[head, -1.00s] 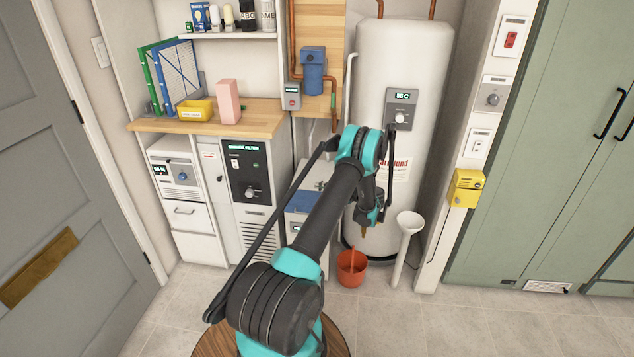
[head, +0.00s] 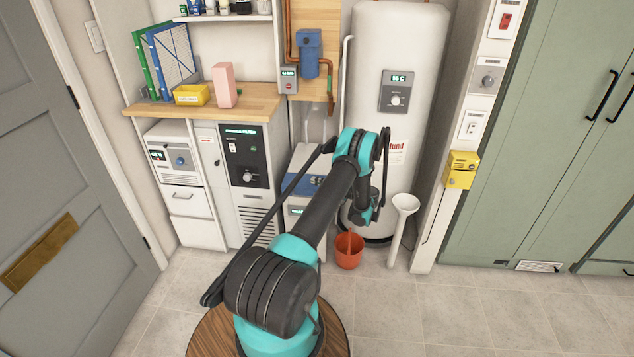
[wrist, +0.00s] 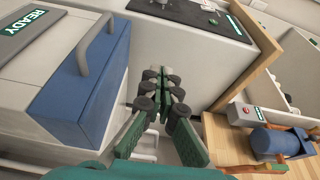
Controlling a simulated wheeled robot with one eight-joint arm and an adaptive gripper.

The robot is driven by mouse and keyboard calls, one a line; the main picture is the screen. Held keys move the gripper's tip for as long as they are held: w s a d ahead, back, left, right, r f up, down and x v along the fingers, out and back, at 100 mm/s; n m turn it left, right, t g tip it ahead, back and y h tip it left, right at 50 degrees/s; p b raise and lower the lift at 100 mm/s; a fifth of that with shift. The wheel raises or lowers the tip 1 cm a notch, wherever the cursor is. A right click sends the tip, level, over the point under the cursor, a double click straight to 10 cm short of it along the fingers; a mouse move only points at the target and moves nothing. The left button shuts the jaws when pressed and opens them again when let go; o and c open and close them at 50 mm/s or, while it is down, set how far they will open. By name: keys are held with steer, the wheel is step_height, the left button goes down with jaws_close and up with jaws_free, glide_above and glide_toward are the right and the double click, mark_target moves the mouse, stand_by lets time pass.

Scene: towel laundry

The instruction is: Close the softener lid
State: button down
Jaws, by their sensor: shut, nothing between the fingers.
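The softener is a white cabinet (head: 302,165) with a blue lid (head: 318,183); my arm hides much of it in the head view. In the wrist view the blue lid (wrist: 85,85) is at the left, with a grey bar handle (wrist: 92,45) across it, beside a panel reading READY (wrist: 22,32). I cannot tell whether the lid is fully down. My gripper (wrist: 163,85) is shut and empty, just right of the lid's blue edge and apart from the handle. In the head view my arm hides the fingers.
A wooden-edged counter (head: 240,105) and black-panelled unit (head: 243,157) stand left of the softener. The white tank (head: 395,45) stands to the right. An orange bucket (head: 349,252) and white funnel pipe (head: 402,225) are on the floor. The floor in front right is clear.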

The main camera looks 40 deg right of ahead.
steer(key=v, duration=0.7)
steer(key=shift+s, duration=0.25)
